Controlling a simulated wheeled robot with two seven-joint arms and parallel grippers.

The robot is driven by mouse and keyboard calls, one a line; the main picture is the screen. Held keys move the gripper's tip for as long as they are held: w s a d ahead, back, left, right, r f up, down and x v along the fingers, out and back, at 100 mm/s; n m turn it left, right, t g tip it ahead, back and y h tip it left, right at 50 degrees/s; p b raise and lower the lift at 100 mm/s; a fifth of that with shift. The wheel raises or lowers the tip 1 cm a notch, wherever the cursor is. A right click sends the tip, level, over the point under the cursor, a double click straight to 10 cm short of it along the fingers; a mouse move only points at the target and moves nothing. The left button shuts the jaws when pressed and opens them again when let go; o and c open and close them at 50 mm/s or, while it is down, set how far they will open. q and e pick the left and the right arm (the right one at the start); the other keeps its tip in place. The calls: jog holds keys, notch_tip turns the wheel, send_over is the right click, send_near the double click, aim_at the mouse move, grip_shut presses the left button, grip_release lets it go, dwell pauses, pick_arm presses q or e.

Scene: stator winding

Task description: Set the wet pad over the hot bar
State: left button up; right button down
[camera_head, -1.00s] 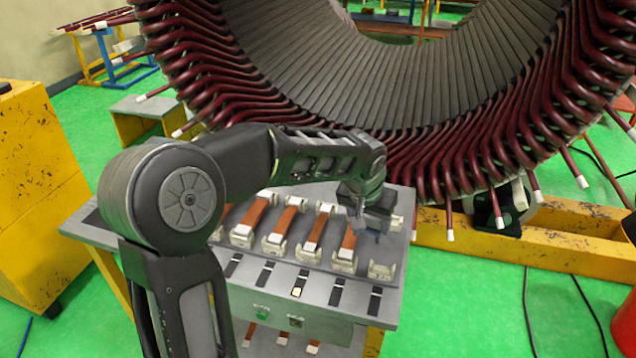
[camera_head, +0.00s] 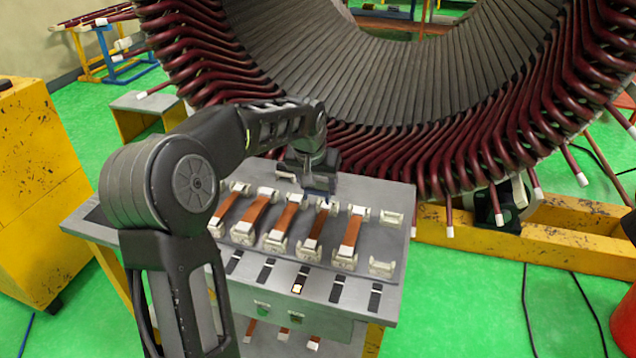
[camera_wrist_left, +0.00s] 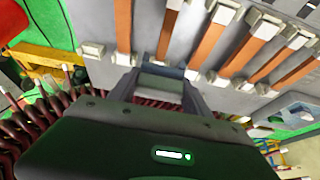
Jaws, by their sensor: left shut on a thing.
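Several copper-brown bars with pale ends lie in rows of cream holders on the grey bench. One small indicator (camera_head: 299,284) on the front edge is lit, roughly in line with the bar (camera_head: 314,228) below my gripper. My left gripper (camera_head: 318,187) is above that bar's far end. It is shut on a small blue-grey piece, probably the wet pad (camera_wrist_left: 165,70), which shows between the fingers in the left wrist view. The gripper hides part of the bar's far end, and I cannot tell whether the pad touches it. My right gripper is not in view.
The large stator (camera_head: 400,100) with dark red coil ends stands close behind the bench (camera_head: 400,195). The rightmost holder pair (camera_head: 381,268) is empty. A yellow cabinet (camera_head: 40,190) stands at left; yellow beams (camera_head: 560,235) lie at right.

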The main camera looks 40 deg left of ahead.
pick_arm(q)
jog(key=shift+f+b, duration=3.6)
jog(key=shift+f, duration=1.45)
jog(key=o, duration=1.5)
jog(key=shift+r, duration=0.1)
jog(key=b+v, duration=0.1)
jog(key=v, duration=0.6)
jog(key=shift+r, duration=0.3)
jog(key=shift+s+d, duration=0.1)
jog(key=shift+s, duration=0.05)
